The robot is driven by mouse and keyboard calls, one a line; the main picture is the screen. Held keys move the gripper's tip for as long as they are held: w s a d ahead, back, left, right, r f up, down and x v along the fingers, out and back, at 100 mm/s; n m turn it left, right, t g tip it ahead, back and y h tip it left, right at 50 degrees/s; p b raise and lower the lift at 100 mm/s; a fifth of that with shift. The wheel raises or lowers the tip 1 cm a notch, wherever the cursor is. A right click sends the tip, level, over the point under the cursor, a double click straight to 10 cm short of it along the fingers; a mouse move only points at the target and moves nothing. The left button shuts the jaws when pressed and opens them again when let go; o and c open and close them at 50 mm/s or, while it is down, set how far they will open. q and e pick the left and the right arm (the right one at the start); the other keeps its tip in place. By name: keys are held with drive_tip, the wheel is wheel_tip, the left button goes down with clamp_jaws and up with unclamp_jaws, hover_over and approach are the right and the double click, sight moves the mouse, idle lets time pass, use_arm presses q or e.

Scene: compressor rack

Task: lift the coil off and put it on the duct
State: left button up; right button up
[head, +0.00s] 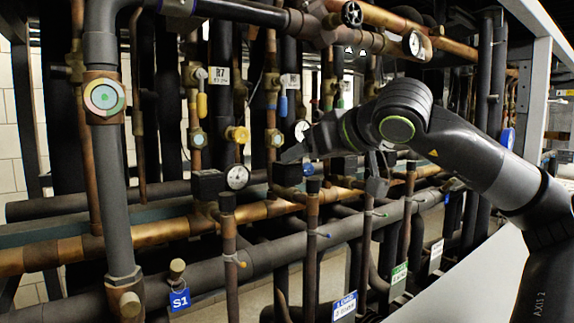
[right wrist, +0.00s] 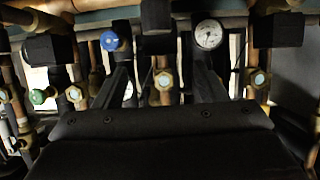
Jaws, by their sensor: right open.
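Several black block-shaped coils sit along the copper pipes in the head view; I cannot tell for certain which one is meant. One coil (head: 287,174) is just below the tip of my right gripper (head: 295,153), and another coil (head: 207,185) is farther left. In the right wrist view, a coil (right wrist: 156,16) shows at the top centre, beyond and between the two spread fingers of my right gripper (right wrist: 160,70). The gripper is open and empty; contact with the coil is not visible. My left gripper is not in view. I cannot identify the duct surely.
Gauges (head: 237,177), a blue knob (right wrist: 110,41) and brass valves (right wrist: 163,80) crowd around the coils. A thick grey pipe (head: 110,180) stands upright at left. A pale flat surface (head: 465,285) slopes along the lower right, clear of objects.

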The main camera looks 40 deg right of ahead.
sight(294, 164)
drive_tip(key=shift+w+p, duration=0.4)
drive_tip(key=shift+p, duration=0.1)
drive_tip(key=p+x, duration=0.2)
drive_tip(key=x, duration=0.1)
drive_tip(key=shift+w+d+f+p, duration=0.1)
drive_tip(key=shift+w+f+p, duration=0.2)
drive_tip(key=shift+w+p, duration=0.2)
drive_tip(key=shift+w+f, duration=0.1)
drive_tip(key=shift+c, duration=0.2)
drive_tip(key=c, duration=1.1)
